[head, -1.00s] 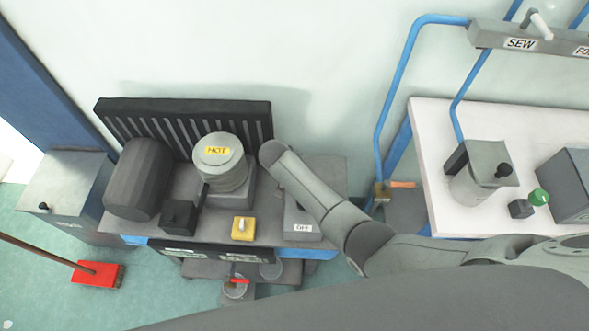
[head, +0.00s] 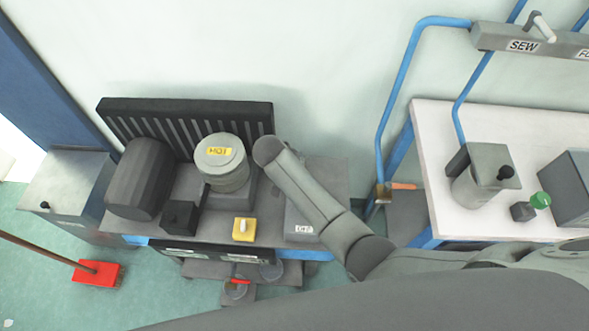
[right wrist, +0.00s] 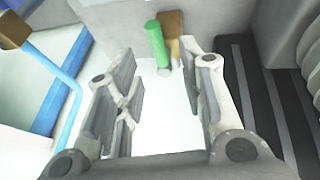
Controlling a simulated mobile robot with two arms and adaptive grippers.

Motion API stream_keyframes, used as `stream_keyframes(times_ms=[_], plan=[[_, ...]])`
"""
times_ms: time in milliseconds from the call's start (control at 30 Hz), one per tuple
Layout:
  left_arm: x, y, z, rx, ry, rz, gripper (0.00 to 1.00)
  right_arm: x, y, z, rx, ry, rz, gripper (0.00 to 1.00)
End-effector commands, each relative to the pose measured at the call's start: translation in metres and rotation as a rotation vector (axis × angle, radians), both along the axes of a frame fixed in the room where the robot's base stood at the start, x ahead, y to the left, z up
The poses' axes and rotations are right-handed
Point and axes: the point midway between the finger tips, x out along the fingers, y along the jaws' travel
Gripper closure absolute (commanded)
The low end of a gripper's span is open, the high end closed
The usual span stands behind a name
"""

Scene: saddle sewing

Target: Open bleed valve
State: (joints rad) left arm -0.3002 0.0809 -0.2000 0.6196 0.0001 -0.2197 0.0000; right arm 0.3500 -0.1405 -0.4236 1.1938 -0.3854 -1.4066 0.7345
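In the right wrist view, a green handle (right wrist: 156,42) and a brass-brown fitting (right wrist: 171,24) stick out beside a grey housing. They look like the bleed valve, though no label shows. My right gripper (right wrist: 168,75) is open and empty. The green handle lies between its fingers in the picture, toward the fingertips; I cannot tell how far beyond them it is, and no contact shows. In the head view my right arm (head: 310,190) reaches over the machine bench, and its gripper is hidden. My left gripper is not in view.
The bench (head: 325,175) carries a grey cylinder marked HOT (head: 222,165), a black motor-like body (head: 140,178) and a yellow switch (head: 243,229). A blue pipe (head: 383,120) ends at a brass valve with an orange handle (head: 403,186). A white table (head: 440,150) stands right.

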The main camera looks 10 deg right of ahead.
Motion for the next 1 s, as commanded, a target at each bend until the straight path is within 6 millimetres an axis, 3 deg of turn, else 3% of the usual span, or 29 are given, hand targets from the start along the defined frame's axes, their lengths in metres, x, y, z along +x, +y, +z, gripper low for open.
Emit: stream_keyframes(times_ms=[300, 1000], plan=[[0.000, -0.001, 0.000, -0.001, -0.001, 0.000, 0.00, -0.009, 0.007, 0.023, -0.001, 0.001, -0.001, 0.64], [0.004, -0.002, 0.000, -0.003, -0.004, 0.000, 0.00, -0.009, 0.007, 0.024, -0.001, 0.001, -0.001, 0.64]])
